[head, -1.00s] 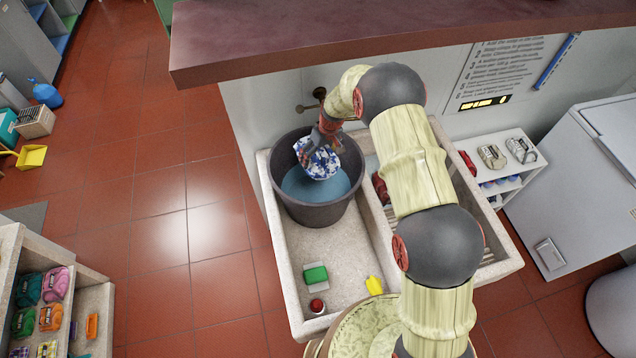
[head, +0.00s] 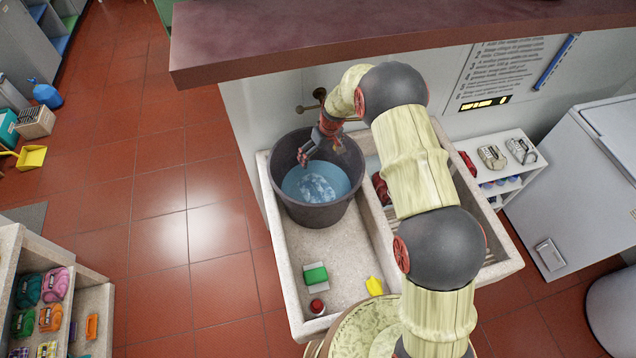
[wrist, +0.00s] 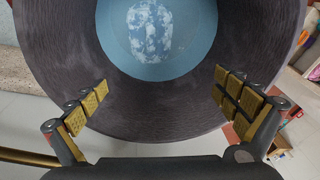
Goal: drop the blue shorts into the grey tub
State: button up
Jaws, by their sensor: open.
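The blue shorts (head: 318,188), patterned in blue and white, lie in the blue water inside the grey tub (head: 306,213). They look pale, as if under the water surface. In the wrist view the shorts (wrist: 150,30) show at the top, inside the round dark tub (wrist: 150,108). My gripper (head: 303,158) is over the tub's opening, above and a little behind the shorts, and apart from them. In the wrist view its two fingers (wrist: 160,95) are spread wide with nothing between them.
The tub stands in a stone sink (head: 330,250). A green and white block (head: 315,275), a red-capped jar (head: 317,306) and a yellow item (head: 374,286) lie in front of it. A tap (head: 318,97) is on the wall behind. A dark counter (head: 400,40) overhangs the back.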

notch_tip(320, 180, up, 6)
jog(key=d, duration=0.1)
jog(key=shift+s+r, duration=0.2)
jog(key=shift+s, duration=0.15)
